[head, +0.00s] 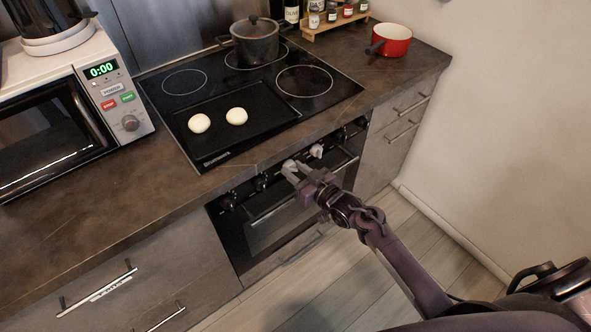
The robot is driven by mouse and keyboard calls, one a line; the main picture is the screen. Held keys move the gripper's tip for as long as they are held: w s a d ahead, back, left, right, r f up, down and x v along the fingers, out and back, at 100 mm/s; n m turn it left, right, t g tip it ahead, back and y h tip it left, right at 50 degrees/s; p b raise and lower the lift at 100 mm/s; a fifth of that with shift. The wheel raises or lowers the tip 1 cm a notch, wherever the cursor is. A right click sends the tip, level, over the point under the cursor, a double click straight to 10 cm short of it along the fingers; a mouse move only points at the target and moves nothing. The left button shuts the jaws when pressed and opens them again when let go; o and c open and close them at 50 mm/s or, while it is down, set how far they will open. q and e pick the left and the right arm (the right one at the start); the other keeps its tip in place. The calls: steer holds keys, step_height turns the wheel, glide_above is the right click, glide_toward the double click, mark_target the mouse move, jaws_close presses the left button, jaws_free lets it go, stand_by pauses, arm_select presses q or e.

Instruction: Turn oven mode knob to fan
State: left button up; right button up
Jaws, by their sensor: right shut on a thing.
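The oven (270,224) is built in under the cooktop, with a row of dark knobs along the top of its black front. One knob (228,200) shows at the left end and another (340,135) right of my gripper. My right gripper (303,161) is at the middle of this row, its light grey fingertips against the panel. It is shut on an oven knob, which the fingers mostly hide. The knob's setting and the mode markings are too small to read. My left gripper is out of view.
The oven handle (272,211) runs just below the knobs. Above are the cooktop (185,82) with a dark pot (254,45) and a tray (262,110) holding two pale round pieces. A microwave (130,124) stands left, a red saucepan (391,40) right. The floor (290,290) is clear.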

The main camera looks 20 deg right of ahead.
steer(key=m, duration=0.5)
steer(key=shift+y, duration=0.3)
steer(key=shift+f+m+y+p, duration=0.15)
steer(key=shift+m+y+p, duration=0.2)
steer(key=shift+m, duration=1.85)
steer(key=o, duration=1)
steer(key=shift+c, duration=0.2)
steer(key=shift+s, duration=0.1)
steer(key=v, duration=0.7)
steer(key=shift+s, duration=0.35)
steer(key=shift+d+f, duration=0.1)
